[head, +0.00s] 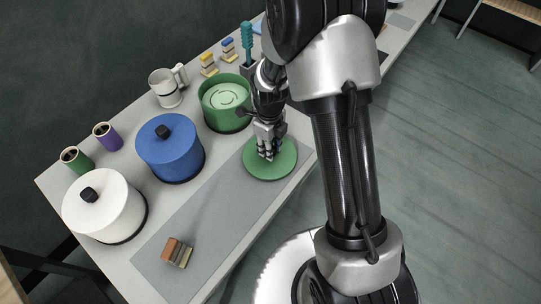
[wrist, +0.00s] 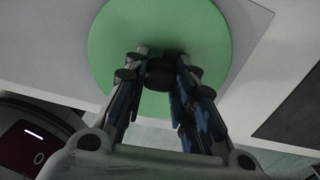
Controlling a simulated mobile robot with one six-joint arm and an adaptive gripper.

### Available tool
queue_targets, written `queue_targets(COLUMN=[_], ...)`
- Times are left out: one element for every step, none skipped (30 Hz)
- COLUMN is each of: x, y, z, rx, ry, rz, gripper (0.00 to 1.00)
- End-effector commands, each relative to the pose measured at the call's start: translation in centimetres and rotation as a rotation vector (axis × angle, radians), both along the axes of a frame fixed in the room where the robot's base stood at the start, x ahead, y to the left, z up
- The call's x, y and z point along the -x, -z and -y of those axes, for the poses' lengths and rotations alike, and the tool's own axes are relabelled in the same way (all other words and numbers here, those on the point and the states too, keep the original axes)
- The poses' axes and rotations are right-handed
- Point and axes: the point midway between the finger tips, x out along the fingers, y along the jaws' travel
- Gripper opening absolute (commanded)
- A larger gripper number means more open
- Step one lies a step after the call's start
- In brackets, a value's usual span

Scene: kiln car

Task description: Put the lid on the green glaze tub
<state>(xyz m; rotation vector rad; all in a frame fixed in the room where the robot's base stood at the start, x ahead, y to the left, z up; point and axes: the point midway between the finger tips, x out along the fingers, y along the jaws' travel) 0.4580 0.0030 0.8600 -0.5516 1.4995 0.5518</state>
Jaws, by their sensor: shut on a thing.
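The green glaze tub (head: 227,119) stands open at the back of the table in the head view, with pale green glaze showing inside. The round green lid (head: 287,163) is in front of it and to its right, over the end of the grey mat. My gripper (head: 269,155) is above the lid's middle, fingers pointing down. In the wrist view my gripper (wrist: 160,72) is shut on the dark knob of the lid (wrist: 118,38). I cannot tell whether the lid rests on the mat or is slightly raised.
A blue lidded tub (head: 170,152) and a white lidded tub (head: 103,208) stand to the left. A mug (head: 167,90), small cups (head: 107,136), a teal brush (head: 247,40) and tile stacks (head: 208,64) line the back. Another tile stack (head: 177,252) sits on the grey mat (head: 200,225), otherwise mostly clear.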

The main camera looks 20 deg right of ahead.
Motion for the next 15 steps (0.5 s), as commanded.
queue_targets(x=[-0.01,-0.01,-0.01,-0.01,-0.01,-0.01,-0.01,-0.01,-0.01,-0.01,-0.01,-0.01,-0.01,-0.01,-0.01], y=[-0.02,-0.03,-0.05,-0.07,-0.10,-0.15,-0.19,-0.24,-0.30,-0.35,-0.39,-0.45,-0.49,-0.53,-0.59], z=[-0.01,-0.01,-0.01,-0.01,-0.01,-0.01,-0.01,-0.01,-0.01,-0.01,-0.01,-0.01,-0.01,-0.01,-0.01], rx=[0.000,0.000,0.000,0.000,0.000,0.000,0.000,0.000,0.000,0.000,0.000,0.000,0.000,0.000,0.000], ry=[0.000,0.000,0.000,0.000,0.000,0.000,0.000,0.000,0.000,0.000,0.000,0.000,0.000,0.000,0.000], rz=[0.000,0.000,0.000,0.000,0.000,0.000,0.000,0.000,0.000,0.000,0.000,0.000,0.000,0.000,0.000], gripper=[0.00,0.00,0.00,0.00,0.00,0.00,0.00,0.00,0.00,0.00,0.00,0.00,0.00,0.00,0.00])
